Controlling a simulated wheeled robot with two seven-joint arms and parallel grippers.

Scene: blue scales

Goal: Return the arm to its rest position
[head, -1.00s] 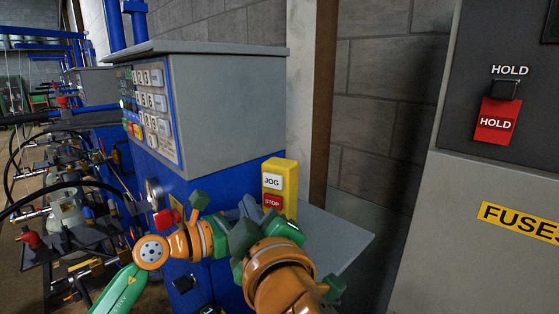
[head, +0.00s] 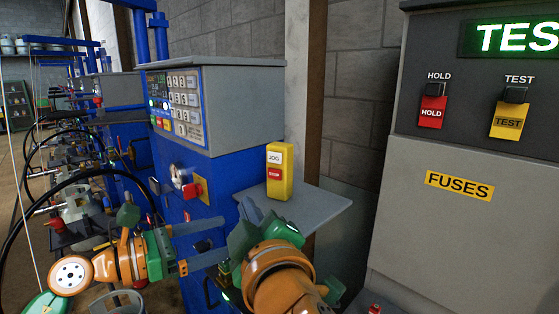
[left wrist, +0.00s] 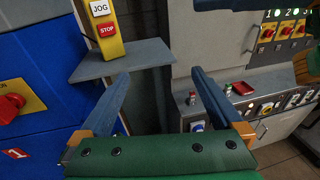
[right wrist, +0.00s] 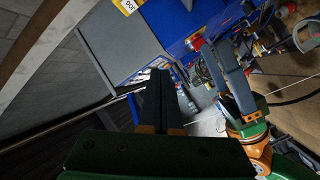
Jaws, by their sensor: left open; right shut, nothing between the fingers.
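My left gripper (head: 224,239) reaches in from the left in the head view, open and empty, its two blue-grey fingers pointing right in front of the blue cabinet. In the left wrist view its fingers (left wrist: 160,76) stand wide apart with nothing between them. My right gripper (head: 246,208) is at the bottom middle of the head view, partly hidden behind its own orange and green wrist. In the right wrist view its fingers (right wrist: 160,72) are together and empty. The left gripper also shows at the right of that view (right wrist: 228,62). The two grippers are close together.
A yellow JOG/STOP box (head: 280,185) stands on a grey shelf (head: 322,206) beyond my right gripper. The blue cabinet (head: 225,168) has a keypad panel and a red knob. A grey cabinet (head: 440,230) with HOLD and TEST switches fills the right. Cables and machines line the left.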

